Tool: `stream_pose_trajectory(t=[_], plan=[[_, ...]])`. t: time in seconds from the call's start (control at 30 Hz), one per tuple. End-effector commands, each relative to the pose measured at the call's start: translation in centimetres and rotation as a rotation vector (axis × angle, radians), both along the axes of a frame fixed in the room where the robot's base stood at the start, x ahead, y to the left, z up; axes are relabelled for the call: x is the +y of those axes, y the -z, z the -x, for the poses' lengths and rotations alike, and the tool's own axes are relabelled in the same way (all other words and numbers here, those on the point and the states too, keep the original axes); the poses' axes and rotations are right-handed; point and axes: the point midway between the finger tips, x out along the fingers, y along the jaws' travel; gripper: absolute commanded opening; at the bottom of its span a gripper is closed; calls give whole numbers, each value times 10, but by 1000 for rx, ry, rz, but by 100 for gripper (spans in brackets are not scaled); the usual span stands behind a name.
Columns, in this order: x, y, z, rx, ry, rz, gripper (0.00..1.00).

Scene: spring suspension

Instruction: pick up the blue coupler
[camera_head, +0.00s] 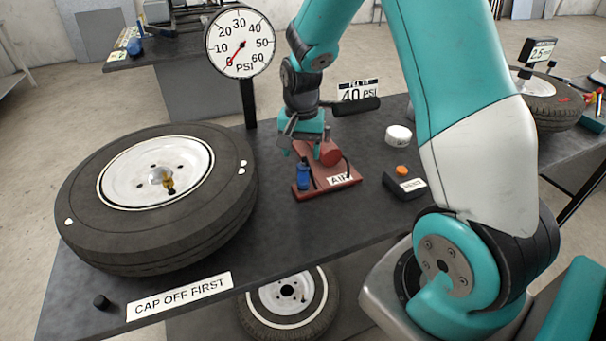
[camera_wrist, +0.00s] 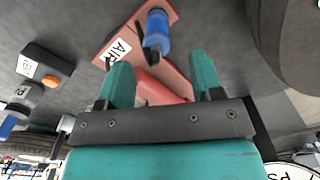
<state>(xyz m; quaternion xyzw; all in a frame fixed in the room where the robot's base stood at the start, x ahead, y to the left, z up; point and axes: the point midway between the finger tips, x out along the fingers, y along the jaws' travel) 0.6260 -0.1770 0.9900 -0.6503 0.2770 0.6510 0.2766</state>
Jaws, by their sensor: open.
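The blue coupler (camera_head: 304,176) stands upright at the left end of the red pump base (camera_head: 340,184) marked AIR in the head view. In the wrist view the coupler (camera_wrist: 157,33) shows at the top centre, just beyond the fingertips, with a dark lower part. My gripper (camera_head: 302,146) is above the red base, close over the coupler. In the wrist view its two teal fingers (camera_wrist: 160,72) are apart with nothing held between them. The red cylinder of the pump lies behind and below the fingers and is partly hidden.
A large tyre (camera_head: 90,207) lies left of the pump, with a gauge (camera_head: 239,42) behind it. A small black cap (camera_head: 102,302) lies near the front edge. Bare bench lies before the pump.

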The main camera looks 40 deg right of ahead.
Motion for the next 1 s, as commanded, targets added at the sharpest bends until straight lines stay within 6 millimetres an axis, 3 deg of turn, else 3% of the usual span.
stream_pose_trajectory(t=[0.17,0.5,0.77,1.0], plan=[[0,11,1,2,-1,-1,60],[-3,56,3,1,-1,-1,60],[-3,60,3,-1,-1,-1,60],[-3,60,3,-1,-1,-1,7]])
